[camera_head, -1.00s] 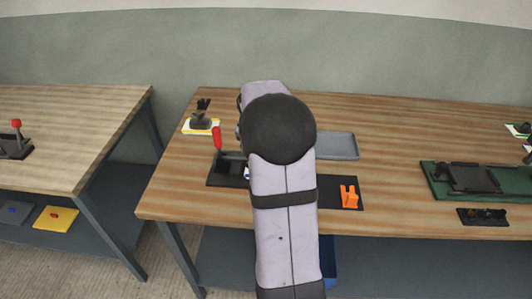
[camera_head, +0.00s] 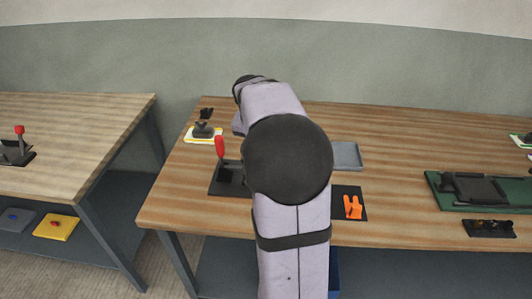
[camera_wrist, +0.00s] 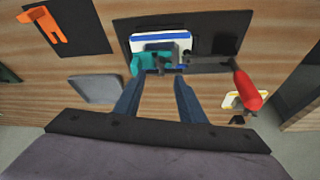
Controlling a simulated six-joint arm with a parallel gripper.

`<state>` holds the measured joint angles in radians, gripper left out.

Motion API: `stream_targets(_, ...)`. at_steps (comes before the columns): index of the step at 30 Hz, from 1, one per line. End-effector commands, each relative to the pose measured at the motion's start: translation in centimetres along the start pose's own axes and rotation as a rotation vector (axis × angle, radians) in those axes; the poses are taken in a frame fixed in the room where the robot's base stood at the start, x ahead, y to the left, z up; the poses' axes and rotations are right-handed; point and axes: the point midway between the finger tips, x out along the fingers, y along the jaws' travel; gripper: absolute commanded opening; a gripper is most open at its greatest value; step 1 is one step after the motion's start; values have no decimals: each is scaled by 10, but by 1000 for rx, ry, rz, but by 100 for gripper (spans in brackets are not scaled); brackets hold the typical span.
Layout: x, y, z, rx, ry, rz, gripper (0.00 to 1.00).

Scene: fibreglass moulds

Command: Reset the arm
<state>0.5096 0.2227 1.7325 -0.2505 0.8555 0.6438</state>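My gripper (camera_wrist: 159,88) shows in the wrist view with its two dark blue fingers apart and nothing visible between them. In the head view my arm hides it. Beyond the fingertips is a black base plate (camera_wrist: 215,22) carrying a clamp with a red handle (camera_wrist: 250,92). A white and blue piece (camera_wrist: 160,42) lies on this plate, with a teal part (camera_wrist: 143,62) beside it. I cannot tell whether the fingertips touch anything. In the head view the red handle (camera_head: 219,147) stands upright left of my arm.
An orange forked piece (camera_head: 353,207) sits on a dark mat to the right. A grey tray (camera_head: 346,156) lies behind it. A green board with a black fixture (camera_head: 474,190) is further right. A second table (camera_head: 70,140) stands left across a gap. Bare wood lies between tray and green board.

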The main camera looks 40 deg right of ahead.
Motion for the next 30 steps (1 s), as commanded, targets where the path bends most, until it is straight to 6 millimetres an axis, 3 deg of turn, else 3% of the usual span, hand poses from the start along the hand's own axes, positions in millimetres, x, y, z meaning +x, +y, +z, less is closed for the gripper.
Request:
stream_targets(10, 0, 0, 0, -20, 0, 0, 37)
stream_targets(18, 4, -6, 3, -241, 3, -27, 37)
stream_targets(20, 17, -4, 24, -320, -39, -34, 37)
stream_targets(25, 47, 16, 106, -479, -194, -56, 37)
stream_targets(30, 39, 26, 197, -612, -325, -96, 37)
